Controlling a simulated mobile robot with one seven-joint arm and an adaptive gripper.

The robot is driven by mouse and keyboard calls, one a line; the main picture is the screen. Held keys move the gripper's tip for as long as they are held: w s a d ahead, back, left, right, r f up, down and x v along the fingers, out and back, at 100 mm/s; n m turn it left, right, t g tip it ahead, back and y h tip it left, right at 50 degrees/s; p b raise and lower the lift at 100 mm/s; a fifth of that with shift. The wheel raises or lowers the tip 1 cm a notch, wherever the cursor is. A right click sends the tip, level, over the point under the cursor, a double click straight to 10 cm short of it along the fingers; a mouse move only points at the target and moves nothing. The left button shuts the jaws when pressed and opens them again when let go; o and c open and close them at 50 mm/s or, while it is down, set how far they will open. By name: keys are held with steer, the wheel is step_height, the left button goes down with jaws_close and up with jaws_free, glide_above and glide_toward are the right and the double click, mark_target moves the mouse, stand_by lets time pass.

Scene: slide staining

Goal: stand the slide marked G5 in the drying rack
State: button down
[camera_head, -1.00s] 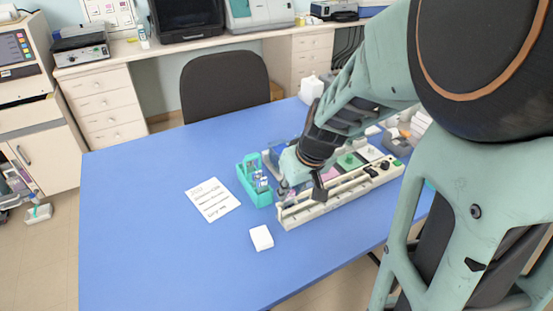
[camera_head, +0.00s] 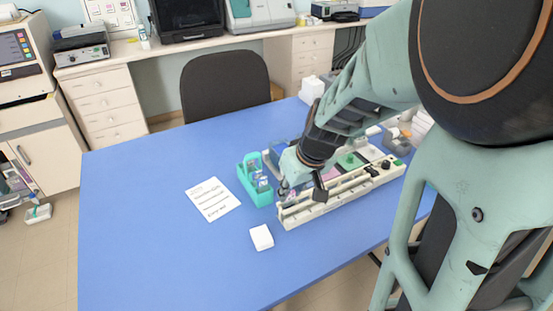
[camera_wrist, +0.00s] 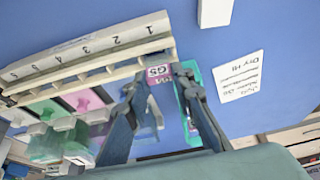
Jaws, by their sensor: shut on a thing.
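The slide marked G5 (camera_wrist: 158,73) is between the fingers of my gripper (camera_wrist: 159,82), which is shut on it. Its white label with "G5" faces the wrist camera. The slide's lower part is hard to make out. In the head view my gripper (camera_head: 289,187) is at the left end of a long pale rack with numbered positions (camera_head: 325,203), just right of a teal slide holder (camera_head: 263,198). In the wrist view the numbered rack (camera_wrist: 90,48) lies left of the slide, its "1" end nearest. I cannot tell whether the slide touches it.
A printed sheet (camera_head: 213,199) lies left of the teal holder. A white block (camera_head: 261,238) lies in front. Pink and green staining baths (camera_wrist: 85,100) stand behind the numbered rack. The blue table's left side (camera_head: 130,220) is clear.

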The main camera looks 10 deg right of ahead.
steer(key=shift+f, duration=0.15)
steer(key=c, duration=1.6)
jaws_free()
